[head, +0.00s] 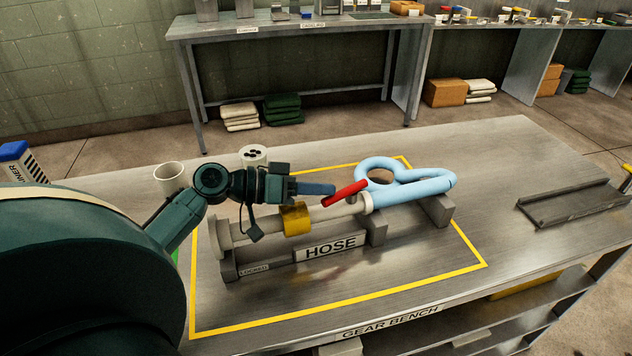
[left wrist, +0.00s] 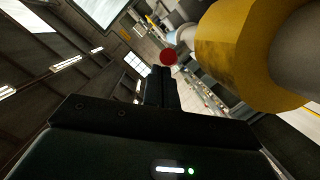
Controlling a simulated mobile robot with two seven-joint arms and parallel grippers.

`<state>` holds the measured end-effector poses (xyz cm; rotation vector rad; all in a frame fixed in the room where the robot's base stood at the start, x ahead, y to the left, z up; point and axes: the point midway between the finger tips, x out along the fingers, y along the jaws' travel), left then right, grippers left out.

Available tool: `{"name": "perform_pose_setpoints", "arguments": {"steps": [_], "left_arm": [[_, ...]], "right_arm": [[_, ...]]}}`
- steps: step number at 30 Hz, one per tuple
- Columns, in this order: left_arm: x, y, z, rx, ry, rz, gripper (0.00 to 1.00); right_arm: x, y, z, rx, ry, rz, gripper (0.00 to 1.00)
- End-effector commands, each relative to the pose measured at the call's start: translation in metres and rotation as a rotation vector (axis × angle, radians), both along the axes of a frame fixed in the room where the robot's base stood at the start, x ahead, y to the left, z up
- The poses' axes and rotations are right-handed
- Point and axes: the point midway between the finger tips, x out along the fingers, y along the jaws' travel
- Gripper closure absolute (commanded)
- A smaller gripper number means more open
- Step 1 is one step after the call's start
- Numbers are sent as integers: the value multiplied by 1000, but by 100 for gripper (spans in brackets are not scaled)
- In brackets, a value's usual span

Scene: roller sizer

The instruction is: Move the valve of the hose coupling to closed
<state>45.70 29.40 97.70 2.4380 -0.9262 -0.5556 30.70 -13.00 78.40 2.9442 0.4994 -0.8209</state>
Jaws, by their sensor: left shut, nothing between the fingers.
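The hose coupling lies along a stand labelled HOSE (head: 331,246), with a grey pipe (head: 331,210), a yellow collar (head: 296,219) and a light blue hose (head: 412,191). Its red valve handle (head: 346,193) sits slanted over the pipe, between the collar and the hose. My left gripper (head: 333,188) is shut and empty, with its tips close behind the handle; I cannot tell whether they touch. In the left wrist view the shut fingers (left wrist: 160,86) point towards the round red handle end (left wrist: 168,57), and the yellow collar (left wrist: 240,50) is close at right. My right gripper is not in view.
A yellow outline (head: 340,315) surrounds the stand on the metal bench (head: 490,160). A white cup (head: 169,177) and a white holder with holes (head: 253,155) stand behind my left arm. A grey tray (head: 572,204) lies at right; the bench between is clear.

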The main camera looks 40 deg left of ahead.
Motion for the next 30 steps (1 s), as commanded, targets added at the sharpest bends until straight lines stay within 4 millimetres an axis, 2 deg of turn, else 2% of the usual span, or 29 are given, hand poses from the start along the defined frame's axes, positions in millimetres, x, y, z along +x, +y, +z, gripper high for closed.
{"name": "perform_pose_setpoints", "arguments": {"steps": [12, 30], "left_arm": [[-7, -13, -2, 1, 4, -2, 100], [-7, -14, -1, 1, 4, -2, 100]], "right_arm": [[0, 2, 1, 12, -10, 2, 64], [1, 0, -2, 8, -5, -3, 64]]}}
